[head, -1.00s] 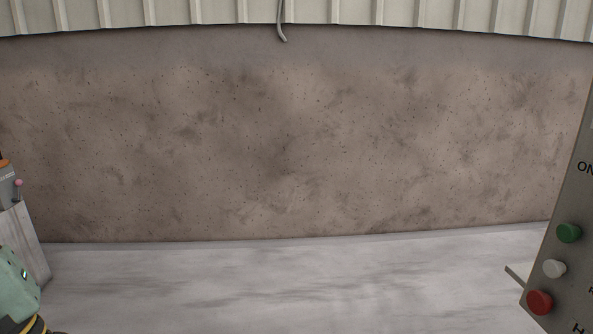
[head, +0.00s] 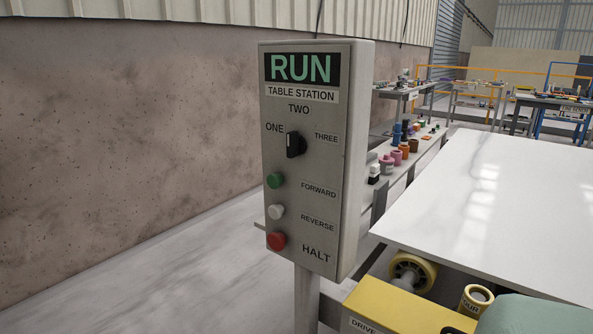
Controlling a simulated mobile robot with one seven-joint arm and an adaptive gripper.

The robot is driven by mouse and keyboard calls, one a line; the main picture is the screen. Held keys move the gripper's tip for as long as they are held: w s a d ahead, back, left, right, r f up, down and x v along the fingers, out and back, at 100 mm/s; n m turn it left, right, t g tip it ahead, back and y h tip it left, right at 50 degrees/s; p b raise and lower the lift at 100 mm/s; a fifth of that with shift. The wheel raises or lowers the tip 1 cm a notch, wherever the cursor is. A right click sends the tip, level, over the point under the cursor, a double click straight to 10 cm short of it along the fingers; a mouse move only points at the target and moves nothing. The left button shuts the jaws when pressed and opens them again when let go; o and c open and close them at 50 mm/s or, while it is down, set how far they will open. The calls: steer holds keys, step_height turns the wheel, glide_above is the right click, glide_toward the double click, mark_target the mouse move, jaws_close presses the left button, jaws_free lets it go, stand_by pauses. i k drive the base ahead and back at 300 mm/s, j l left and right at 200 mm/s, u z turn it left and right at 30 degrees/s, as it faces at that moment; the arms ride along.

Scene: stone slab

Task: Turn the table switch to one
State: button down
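The table station control box (head: 352,150) is a grey panel on a post, left of the white table, in the head view. Its black rotary switch (head: 295,144) sits on the upper half of the panel face. The labels ONE (head: 275,127), TWO (head: 299,108) and THREE (head: 326,138) surround it at upper left, top and right. The knob looks roughly upright, but I cannot tell for certain which label it points to. My gripper is not in view.
Below the switch are a green button (head: 275,180), a white button (head: 276,212) and a red button (head: 277,241). A large white slab table (head: 480,190) fills the right side. A bench with small coloured parts stands behind the box. Floor is clear at left.

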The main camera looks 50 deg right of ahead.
mark_target(295, 145)
steer(key=z, duration=1.3)
